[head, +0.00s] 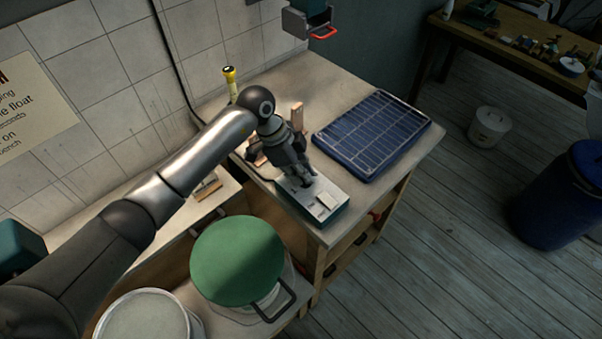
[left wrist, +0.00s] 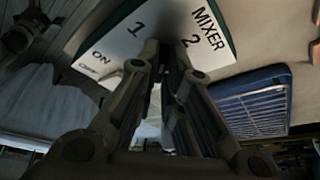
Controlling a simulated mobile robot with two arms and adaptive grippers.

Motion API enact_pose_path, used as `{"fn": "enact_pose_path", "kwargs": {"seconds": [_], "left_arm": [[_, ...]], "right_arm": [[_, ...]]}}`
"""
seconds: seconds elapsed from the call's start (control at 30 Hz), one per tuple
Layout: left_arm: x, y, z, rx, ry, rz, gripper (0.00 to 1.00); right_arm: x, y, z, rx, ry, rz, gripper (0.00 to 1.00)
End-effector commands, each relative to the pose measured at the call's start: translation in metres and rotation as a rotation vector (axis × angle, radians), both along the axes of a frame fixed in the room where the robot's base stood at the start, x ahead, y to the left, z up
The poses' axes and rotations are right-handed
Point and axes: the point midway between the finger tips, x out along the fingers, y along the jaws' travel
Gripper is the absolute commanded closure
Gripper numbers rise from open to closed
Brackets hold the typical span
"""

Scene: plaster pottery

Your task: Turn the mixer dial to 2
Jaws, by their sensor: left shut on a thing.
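The mixer control box (head: 318,217), with a pale top and dark green sides, sits at the front edge of the bench. My left gripper (head: 305,182) reaches down onto its top and is shut on the dial, which the fingers mostly hide. In the left wrist view the box's face (left wrist: 120,45) shows the labels MIXER, 1, 2, ON and OFF. The fingertips of my left gripper (left wrist: 168,48) meet between the 1 and the 2. I cannot tell which number the dial points to. My right gripper is not in view.
A blue slatted tray (head: 372,135) lies on the bench right of the box and shows in the left wrist view (left wrist: 252,100). A green-lidded bucket (head: 238,260) stands in front, beside a pale bucket (head: 145,318). A yellow-topped tool (head: 230,84) stands behind my arm.

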Motion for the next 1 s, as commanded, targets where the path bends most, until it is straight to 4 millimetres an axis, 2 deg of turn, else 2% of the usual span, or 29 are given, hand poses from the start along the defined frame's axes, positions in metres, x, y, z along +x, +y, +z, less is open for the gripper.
{"fn": "enact_pose_path", "kwargs": {"seconds": [0.6,1.0], "left_arm": [[0.006,-0.002,-0.002,0.0,-0.002,-0.5,1.0],[0.007,-0.003,0.0,0.0,-0.001,-0.652,1.0]], "right_arm": [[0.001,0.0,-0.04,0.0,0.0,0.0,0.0],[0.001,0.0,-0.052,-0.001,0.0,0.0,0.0]]}}
